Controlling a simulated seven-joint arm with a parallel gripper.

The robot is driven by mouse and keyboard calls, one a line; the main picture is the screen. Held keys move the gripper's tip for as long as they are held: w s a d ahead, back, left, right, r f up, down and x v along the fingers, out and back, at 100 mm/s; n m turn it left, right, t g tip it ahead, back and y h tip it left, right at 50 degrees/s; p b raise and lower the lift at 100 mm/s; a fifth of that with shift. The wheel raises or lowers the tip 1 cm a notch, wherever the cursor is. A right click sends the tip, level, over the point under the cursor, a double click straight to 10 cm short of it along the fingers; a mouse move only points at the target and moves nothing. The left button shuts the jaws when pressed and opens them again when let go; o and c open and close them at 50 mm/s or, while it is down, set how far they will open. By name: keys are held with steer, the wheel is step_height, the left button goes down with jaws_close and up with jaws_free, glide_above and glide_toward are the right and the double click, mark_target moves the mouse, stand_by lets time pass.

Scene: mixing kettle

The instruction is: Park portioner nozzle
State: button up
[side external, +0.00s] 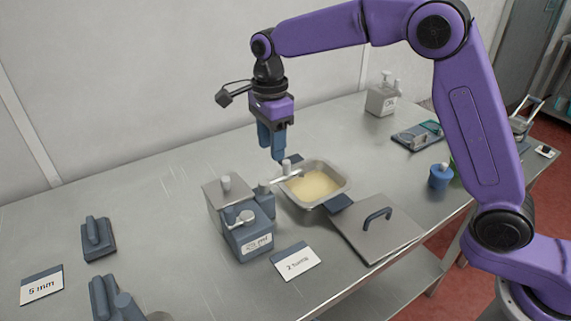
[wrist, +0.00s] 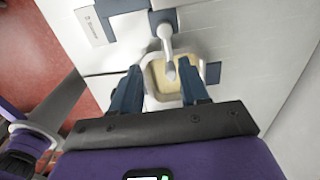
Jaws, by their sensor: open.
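The portioner (side external: 246,232) is a blue-grey box with a volume label, standing on the steel table left of a pan. Its pale nozzle (side external: 286,178) reaches right over the near-left rim of the steel pan (side external: 341,183), which holds a yellowish mass. A short upright knob rises from the nozzle. My gripper (side external: 278,156) points down just above the nozzle, open and empty. In the wrist view the nozzle (wrist: 168,48) shows between and beyond my two fingers (wrist: 160,68). I cannot tell whether a finger touches it.
A steel lid with a dark handle (side external: 378,234) lies right of the pan. A "2 turns" card (side external: 297,261) lies in front of the portioner. A blue pot (side external: 440,176) and a dispenser (side external: 382,97) stand farther right and back. The table's back left is clear.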

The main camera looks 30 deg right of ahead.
mark_target(287, 161)
steer(key=d, duration=0.2)
steer(key=w+d, duration=0.1)
steer(key=d, duration=0.1)
steer(key=shift+d, duration=0.25)
steer(key=shift+f, duration=3.9)
steer(key=shift+f, duration=0.1)
steer(key=c, duration=0.6)
